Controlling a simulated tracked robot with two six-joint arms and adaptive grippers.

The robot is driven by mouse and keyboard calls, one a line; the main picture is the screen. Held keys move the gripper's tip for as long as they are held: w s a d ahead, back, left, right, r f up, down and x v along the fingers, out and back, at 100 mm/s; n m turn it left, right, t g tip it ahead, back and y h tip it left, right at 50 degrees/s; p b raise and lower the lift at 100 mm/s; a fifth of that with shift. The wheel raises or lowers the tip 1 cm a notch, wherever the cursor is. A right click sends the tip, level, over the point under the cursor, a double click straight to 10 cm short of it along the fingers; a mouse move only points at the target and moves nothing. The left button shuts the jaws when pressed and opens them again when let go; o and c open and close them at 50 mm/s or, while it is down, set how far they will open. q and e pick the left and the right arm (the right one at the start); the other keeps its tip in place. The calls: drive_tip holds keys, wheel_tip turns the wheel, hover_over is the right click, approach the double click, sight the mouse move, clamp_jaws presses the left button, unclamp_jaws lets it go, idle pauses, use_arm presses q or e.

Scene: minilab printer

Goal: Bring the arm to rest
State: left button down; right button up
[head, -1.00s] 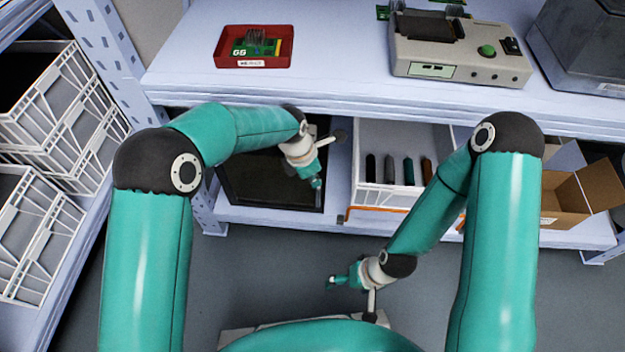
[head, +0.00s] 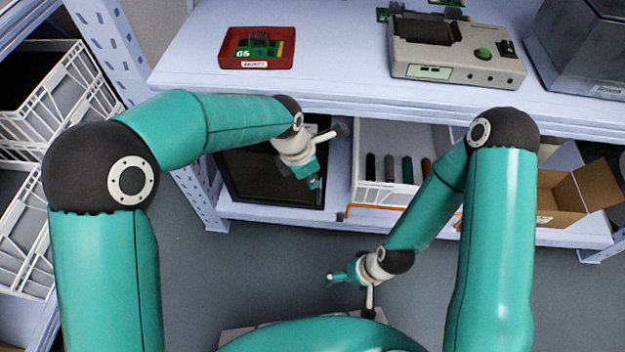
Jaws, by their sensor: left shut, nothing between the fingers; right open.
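My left gripper (head: 316,184) is shut and empty. It points down in front of the shelf unit, with a dark tray (head: 262,182) on the lower shelf behind it in the view. My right gripper (head: 330,280) is lower in the picture, over the grey floor, pointing left. It is open and holds nothing. Both arms are bent at the elbow and touch nothing that I can see.
On the upper shelf (head: 330,75) stand a red bin (head: 228,62) with a green board, a grey device (head: 455,62) with a green button, and a dark clear-sided box (head: 585,45). Below are a white bin (head: 357,165) and cardboard box (head: 560,205). White crates (head: 60,115) stand left.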

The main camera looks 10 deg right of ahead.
use_arm(q)
drive_tip(key=s+a+f+n+g, duration=0.1)
drive_tip(key=s+a+f+g, duration=0.1)
drive_tip(key=s+a+f, duration=0.4)
drive_tip(key=s+a+f+n+g, duration=0.1)
drive_tip(key=a+f, duration=0.6)
drive_tip(key=a, duration=0.3)
drive_tip(key=s+a+f+m+h, duration=0.1)
drive_tip(key=s+f+m, duration=0.2)
drive_tip(key=s+m, duration=0.35)
drive_tip(key=s+a+f+m+h, duration=0.1)
drive_tip(key=s+a+f+m, duration=0.1)
drive_tip(key=s+f+m, duration=0.4)
wheel_tip(320, 180, up, 31)
drive_tip(key=m+t+p, duration=0.3)
drive_tip(key=m+p, duration=0.5)
drive_tip(key=p, duration=2)
drive_tip(key=shift+w+d+f+y+p, duration=0.15)
drive_tip(key=shift+w+f+y+p, duration=0.05)
drive_tip(key=shift+w+y+p, duration=0.2)
